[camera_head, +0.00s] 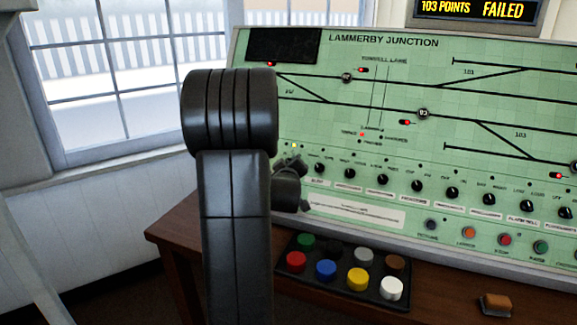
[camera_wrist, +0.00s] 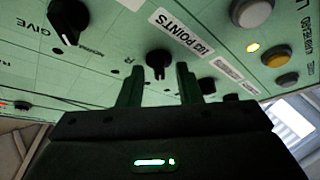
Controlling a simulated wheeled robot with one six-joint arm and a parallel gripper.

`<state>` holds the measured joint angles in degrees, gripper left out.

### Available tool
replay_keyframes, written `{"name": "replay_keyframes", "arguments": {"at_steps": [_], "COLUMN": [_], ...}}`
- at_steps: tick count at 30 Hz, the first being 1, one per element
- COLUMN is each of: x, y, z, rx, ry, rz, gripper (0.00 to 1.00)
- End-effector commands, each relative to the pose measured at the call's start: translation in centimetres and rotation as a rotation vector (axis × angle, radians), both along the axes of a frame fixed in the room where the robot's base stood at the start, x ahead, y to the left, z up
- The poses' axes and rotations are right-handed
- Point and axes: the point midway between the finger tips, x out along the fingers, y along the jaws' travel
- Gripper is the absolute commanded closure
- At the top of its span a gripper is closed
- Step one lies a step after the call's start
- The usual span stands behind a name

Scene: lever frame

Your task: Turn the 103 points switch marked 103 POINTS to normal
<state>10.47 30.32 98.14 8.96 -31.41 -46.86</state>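In the head view my arm hides most of the gripper and the panel's left end. A row of black knobs (camera_head: 383,180) runs along the panel there, with labels too small to read.
The signal panel (camera_head: 400,70) is headed LAMMERBY JUNCTION. A display (camera_head: 475,10) above it reads 103 POINTS FAILED. A tray of coloured buttons (camera_head: 325,280) and a brown block (camera_head: 495,304) lie on the desk. In the wrist view another knob (camera_wrist: 68,20) and round buttons (camera_wrist: 252,12) are close by.

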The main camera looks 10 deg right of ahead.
Motion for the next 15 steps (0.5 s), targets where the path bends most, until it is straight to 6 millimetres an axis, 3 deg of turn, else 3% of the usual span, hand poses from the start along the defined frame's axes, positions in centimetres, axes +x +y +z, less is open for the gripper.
{"name": "replay_keyframes", "arguments": {"at_steps": [10,15], "x": [-0.3,-2.2], "y": [0.1,0.6], "z": [0.1,0.4], "rx": [0.001,0.001], "ry": [-0.002,-0.003], "rz": [0.000,-0.001], "gripper": [0.67,0.67]}}
